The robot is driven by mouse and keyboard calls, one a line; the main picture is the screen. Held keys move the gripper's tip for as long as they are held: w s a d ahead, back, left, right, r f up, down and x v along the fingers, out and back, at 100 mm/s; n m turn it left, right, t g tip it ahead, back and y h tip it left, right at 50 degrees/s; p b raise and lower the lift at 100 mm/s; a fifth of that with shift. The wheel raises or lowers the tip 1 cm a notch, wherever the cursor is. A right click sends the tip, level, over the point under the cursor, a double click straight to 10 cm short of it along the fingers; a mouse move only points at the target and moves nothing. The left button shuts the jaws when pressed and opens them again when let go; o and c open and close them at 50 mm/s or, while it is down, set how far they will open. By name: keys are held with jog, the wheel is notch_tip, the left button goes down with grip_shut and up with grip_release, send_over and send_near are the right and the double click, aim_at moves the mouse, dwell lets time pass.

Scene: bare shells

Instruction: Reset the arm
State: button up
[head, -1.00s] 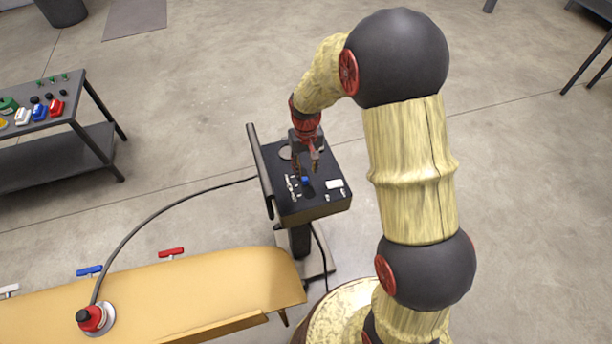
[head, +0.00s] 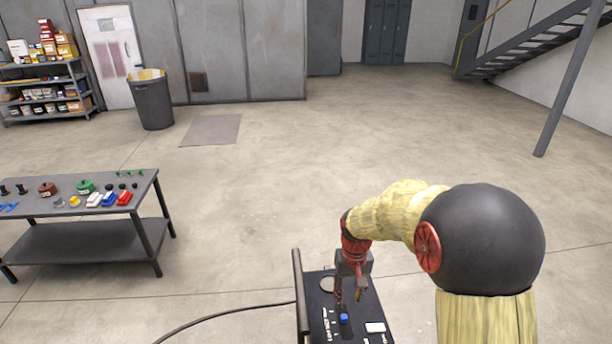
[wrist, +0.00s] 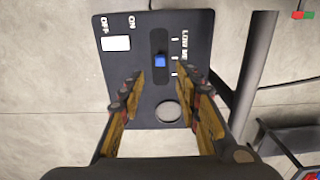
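My gripper (head: 350,290) hangs over a dark control box at the bottom of the head view. In the wrist view my gripper (wrist: 165,100) has its two fingers spread wide apart with nothing between them. The control box (wrist: 140,75) shows below the fingers, with a blue slider knob (wrist: 160,61) in a dark slot, a white switch (wrist: 116,43) beside OFF and ON lettering, and a round disc (wrist: 168,111). The blue knob also shows in the head view (head: 344,318). The fingers appear above the panel, apart from the knob.
A dark handle bar (head: 301,300) runs along the box's left side, and a cable (head: 225,318) leads left from it. A grey table (head: 75,205) with coloured parts stands at the left. A bin (head: 152,103) and shelf (head: 45,85) stand farther back. The floor at centre is clear.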

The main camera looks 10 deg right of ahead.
jog(key=s+r+t+b, duration=0.2)
jog(key=s+r, duration=0.5)
jog(key=s, duration=0.5)
jog(key=s+r+t+b, duration=0.3)
jog(key=s+r, duration=0.5)
jog(key=s, duration=0.5)
jog(key=shift+r+t+b, duration=0.3)
jog(key=shift+b, duration=0.6)
